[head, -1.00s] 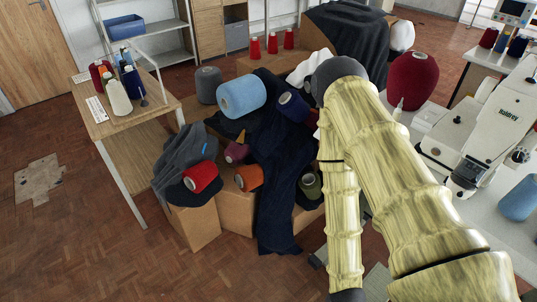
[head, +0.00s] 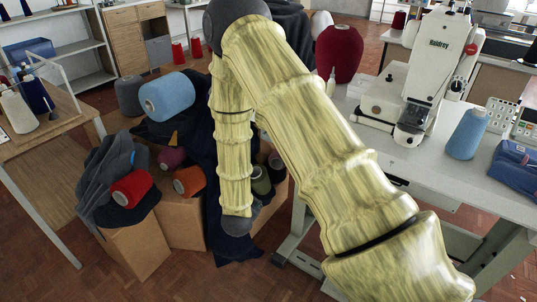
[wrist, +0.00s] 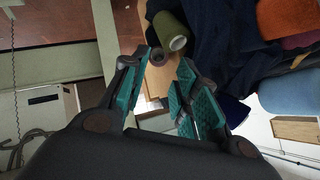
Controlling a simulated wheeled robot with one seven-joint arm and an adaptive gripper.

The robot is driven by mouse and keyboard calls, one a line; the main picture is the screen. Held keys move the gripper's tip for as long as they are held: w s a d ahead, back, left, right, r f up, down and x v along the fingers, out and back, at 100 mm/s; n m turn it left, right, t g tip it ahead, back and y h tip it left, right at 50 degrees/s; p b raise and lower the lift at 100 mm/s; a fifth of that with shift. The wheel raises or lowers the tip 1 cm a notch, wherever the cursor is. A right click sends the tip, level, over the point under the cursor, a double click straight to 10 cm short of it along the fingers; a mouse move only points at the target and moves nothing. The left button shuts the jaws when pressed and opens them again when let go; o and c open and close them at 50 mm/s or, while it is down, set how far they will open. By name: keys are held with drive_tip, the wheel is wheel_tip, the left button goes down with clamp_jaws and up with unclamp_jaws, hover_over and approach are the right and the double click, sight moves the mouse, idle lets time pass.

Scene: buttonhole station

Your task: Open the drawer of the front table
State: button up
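The white sewing table (head: 490,183) stands at the right of the head view with a white sewing machine (head: 427,75) on it. I take it to be the front table; no drawer front of it shows clearly in the head view. The wrist view shows a pale panel with a dark slot (wrist: 43,99) at the left; I cannot tell whether it is a drawer. My gripper (wrist: 160,85) is open and empty in the wrist view, its teal-padded fingers apart. In the head view my arm crosses the middle, and my gripper cannot be made out there.
Cardboard boxes (head: 139,248) with dark cloth and yarn cones stand left of the table. A red cone (head: 340,52), a blue cone (head: 467,133) and a blue case (head: 517,172) are on the tabletop. A wooden table (head: 70,108) is at far left. Front floor is open.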

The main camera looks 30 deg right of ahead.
drive_tip(key=w+d+r+m+g+h+b, duration=0.1)
drive_tip(key=w+d+r+m+h+b, duration=0.3)
drive_tip(key=w+r+m+b, duration=0.3)
drive_tip(key=w+d+r+m+g+h+b, duration=0.1)
drive_tip(key=w+d+r+m+h+b, duration=0.4)
drive_tip(key=m, duration=0.5)
drive_tip(key=w+d+y+b, duration=0.1)
drive_tip(key=w+d+b, duration=0.1)
drive_tip(key=d, duration=0.6)
drive_tip(key=shift+w+d+f, duration=0.2)
drive_tip(key=shift+w+f, duration=0.15)
drive_tip(key=shift+w, duration=0.35)
clamp_jaws()
